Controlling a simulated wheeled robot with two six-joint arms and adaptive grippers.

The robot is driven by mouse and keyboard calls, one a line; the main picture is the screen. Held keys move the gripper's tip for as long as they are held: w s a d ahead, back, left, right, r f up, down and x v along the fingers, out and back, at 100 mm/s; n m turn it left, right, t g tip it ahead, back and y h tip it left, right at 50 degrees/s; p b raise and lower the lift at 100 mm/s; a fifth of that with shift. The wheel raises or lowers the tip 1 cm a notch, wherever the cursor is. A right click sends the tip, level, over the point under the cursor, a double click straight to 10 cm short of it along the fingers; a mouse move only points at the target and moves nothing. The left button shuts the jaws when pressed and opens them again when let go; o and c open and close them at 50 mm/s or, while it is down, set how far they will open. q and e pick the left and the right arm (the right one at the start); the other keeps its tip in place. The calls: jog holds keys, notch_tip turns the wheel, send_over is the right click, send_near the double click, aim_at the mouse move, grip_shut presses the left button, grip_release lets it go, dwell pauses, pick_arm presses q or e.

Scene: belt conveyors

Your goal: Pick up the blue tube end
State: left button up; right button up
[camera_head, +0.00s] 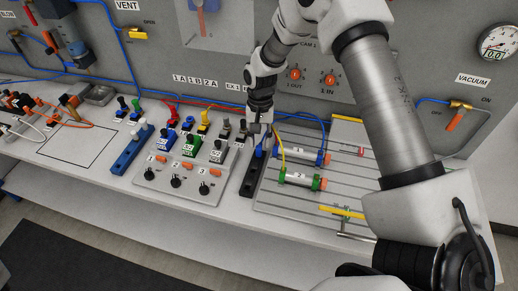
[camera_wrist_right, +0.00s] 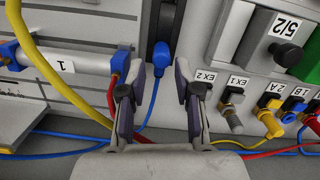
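A blue tube end (camera_wrist_right: 161,56) stands in a black holder strip in the right wrist view, with a blue tube curving away from it. My right gripper (camera_wrist_right: 162,68) is open, with one finger on each side of the blue tube end and a gap to each. The end lies about level with or just past the fingertips; I cannot tell the depth exactly. In the head view my right gripper (camera_head: 261,143) points down over the black holder (camera_head: 250,178), and the blue end is mostly hidden there. My left gripper is not in view.
A numbered cylinder (camera_wrist_right: 85,63) with blue caps and yellow and red tubes is left of the fingers. To the right is a valve panel with several labelled fittings (camera_wrist_right: 232,97). In the head view a three-knob box (camera_head: 180,190) stands left of the holder.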

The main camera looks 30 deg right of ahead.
aim_at(259, 147)
jog(key=shift+s+a+f+p, duration=0.15)
jog(key=shift+s+f+p, duration=0.1)
jog(key=shift+f, duration=0.35)
jog(key=shift+s+a+f+p, duration=0.1)
jog(key=shift+a+f+p, duration=0.1)
jog(key=shift+f, duration=0.4)
jog(key=shift+a+f, duration=0.1)
jog(key=shift+f, duration=0.3)
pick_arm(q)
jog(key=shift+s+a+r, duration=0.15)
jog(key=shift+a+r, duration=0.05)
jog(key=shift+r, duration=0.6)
pick_arm(e)
jog(key=shift+f, duration=0.1)
grip_shut()
